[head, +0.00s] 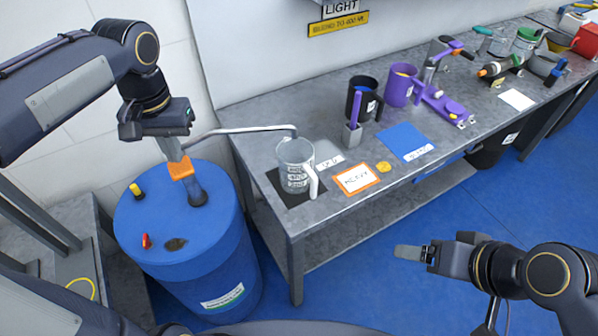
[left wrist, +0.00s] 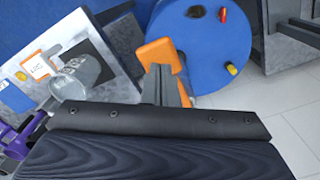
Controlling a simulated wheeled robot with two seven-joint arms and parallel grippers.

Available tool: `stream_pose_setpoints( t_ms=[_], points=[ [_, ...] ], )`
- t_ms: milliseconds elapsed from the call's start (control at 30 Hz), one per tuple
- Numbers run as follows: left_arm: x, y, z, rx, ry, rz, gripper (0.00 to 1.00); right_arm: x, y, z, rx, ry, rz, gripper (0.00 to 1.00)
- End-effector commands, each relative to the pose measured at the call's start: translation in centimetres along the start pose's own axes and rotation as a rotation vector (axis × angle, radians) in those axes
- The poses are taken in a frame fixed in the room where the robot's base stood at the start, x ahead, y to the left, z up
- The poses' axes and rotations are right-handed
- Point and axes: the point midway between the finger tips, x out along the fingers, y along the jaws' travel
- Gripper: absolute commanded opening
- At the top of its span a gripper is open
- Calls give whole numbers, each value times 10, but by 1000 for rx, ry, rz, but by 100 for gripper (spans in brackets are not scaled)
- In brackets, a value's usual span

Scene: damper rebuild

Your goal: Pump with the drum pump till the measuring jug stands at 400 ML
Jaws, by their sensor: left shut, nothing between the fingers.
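The blue drum (head: 215,245) stands left of the bench, with the drum pump on its lid. The pump's orange handle (head: 181,169) is up, and its grey spout pipe (head: 245,129) reaches over the measuring jug (head: 296,168). The clear jug stands upright on a dark mat; its liquid level is too small to read. My left gripper (head: 172,150) is shut and empty, its fingertips at the orange handle; contact is unclear. The handle (left wrist: 160,52) and jug (left wrist: 82,76) also show in the left wrist view. My right gripper (head: 412,252) is over the floor, away from the bench.
On the bench (head: 330,205) are an orange-edged card (head: 356,178), a blue mat (head: 404,141), a black mug (head: 366,97) and a purple mug (head: 402,84). A yellow cap (head: 135,190) and a red valve (head: 147,241) stick up from the drum lid. The blue floor (head: 500,200) is open in front.

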Motion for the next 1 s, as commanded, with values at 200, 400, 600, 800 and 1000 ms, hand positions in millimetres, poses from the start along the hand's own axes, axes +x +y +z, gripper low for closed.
stream_pose_setpoints(
  t_ms=[200,400,600,800,1000],
  points=[
    [0,0,0,0,0,0,0,0,0,0,0,0,0,78],
    [0,0,0,0,0,0,0,0,0,0,0,0,0,78],
    [3,0,0,0,0,0,0,2,1,1,0,0,0,78],
    [22,0,0,0,-1,0,0,14,6,7,0,0,0,78],
    [40,0,0,1,0,0,0,24,11,12,0,0,0,78]
  ],
)
